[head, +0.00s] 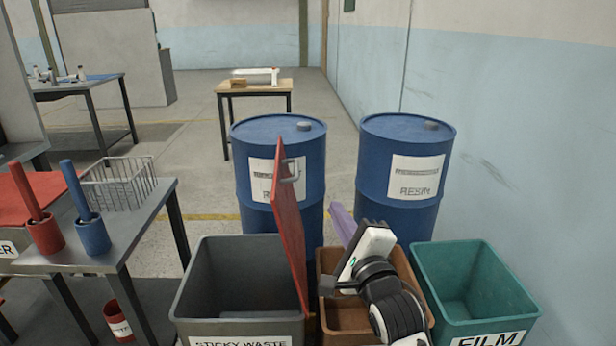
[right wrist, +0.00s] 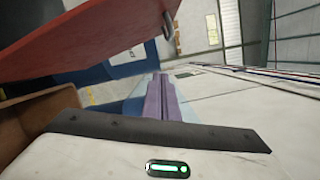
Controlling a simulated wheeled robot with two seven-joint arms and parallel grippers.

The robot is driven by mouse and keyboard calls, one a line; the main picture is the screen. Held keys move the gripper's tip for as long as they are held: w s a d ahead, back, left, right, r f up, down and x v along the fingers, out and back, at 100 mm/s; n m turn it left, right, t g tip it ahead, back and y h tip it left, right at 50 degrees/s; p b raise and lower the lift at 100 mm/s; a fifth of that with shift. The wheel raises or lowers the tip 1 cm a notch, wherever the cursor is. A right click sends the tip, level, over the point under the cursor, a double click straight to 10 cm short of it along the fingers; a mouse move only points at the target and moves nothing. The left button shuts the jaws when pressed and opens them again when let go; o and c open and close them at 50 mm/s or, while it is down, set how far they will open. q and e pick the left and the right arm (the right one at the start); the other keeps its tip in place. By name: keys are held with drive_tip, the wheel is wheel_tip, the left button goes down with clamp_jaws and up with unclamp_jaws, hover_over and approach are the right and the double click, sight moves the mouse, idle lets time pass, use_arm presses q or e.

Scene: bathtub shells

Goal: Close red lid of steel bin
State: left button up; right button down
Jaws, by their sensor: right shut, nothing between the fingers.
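The red lid (head: 286,220) stands almost upright along the right side of the open steel-grey bin (head: 235,250), whose label reads STICKY WASTE. A small metal handle (head: 290,170) shows near the top of the lid. My right gripper (head: 338,210) has purple fingers, shut and empty. It is to the right of the lid, above the brown bin, apart from the lid in the head view. In the right wrist view the red lid (right wrist: 100,35) fills the upper left, and the shut fingers (right wrist: 158,85) show below it. My left gripper is not in view.
A brown bin (head: 335,322) stands beside the grey bin, and a green FILM bin (head: 480,285) is at the right. Two blue resin drums (head: 265,215) (head: 375,200) stand behind. A table (head: 100,250) with a wire basket (head: 118,185) is at the left.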

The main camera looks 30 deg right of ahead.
drive_tip(key=w+r, duration=0.3)
drive_tip(key=w, duration=0.8)
drive_tip(key=shift+w+d+m, duration=0.2)
drive_tip(key=shift+w+m, duration=0.05)
drive_tip(key=shift+m, duration=0.05)
drive_tip(key=shift+w+a, duration=0.1)
